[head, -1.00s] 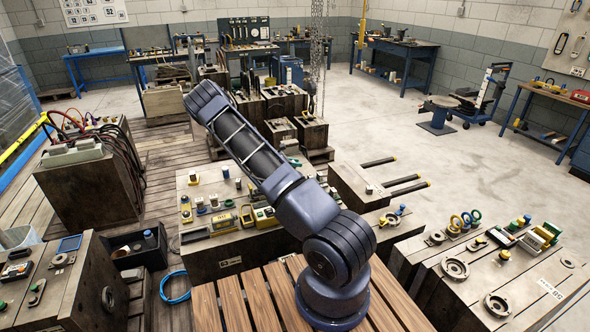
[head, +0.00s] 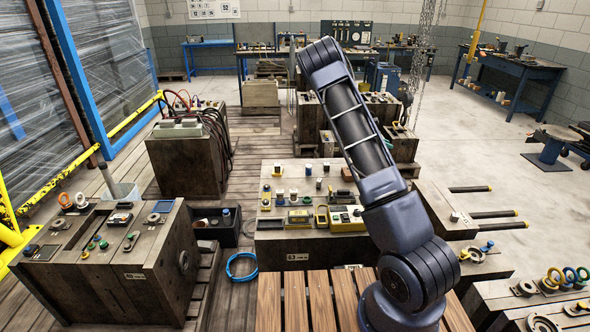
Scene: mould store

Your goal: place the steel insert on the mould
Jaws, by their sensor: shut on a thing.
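My gripper is not in view; only my upper arm, leaning up and to the left, shows. I cannot pick out the steel insert. Several heavy mould blocks stand around my base, and I cannot tell which one is the task's mould. A left block (head: 95,295) has a slotted top with rings and small parts on it. A middle block (head: 275,250) carries several small parts, knobs and yellow devices, and is partly hidden by my arm. A right-hand block (head: 500,316) carries coloured rings and round metal parts at the picture's edge.
A black bin (head: 222,236) with parts and a blue hose coil (head: 242,266) lie between the left and middle blocks. A block with hoses (head: 185,165) stands behind. Rods stick out of a block (head: 436,206) at right. Yellow rails line the left.

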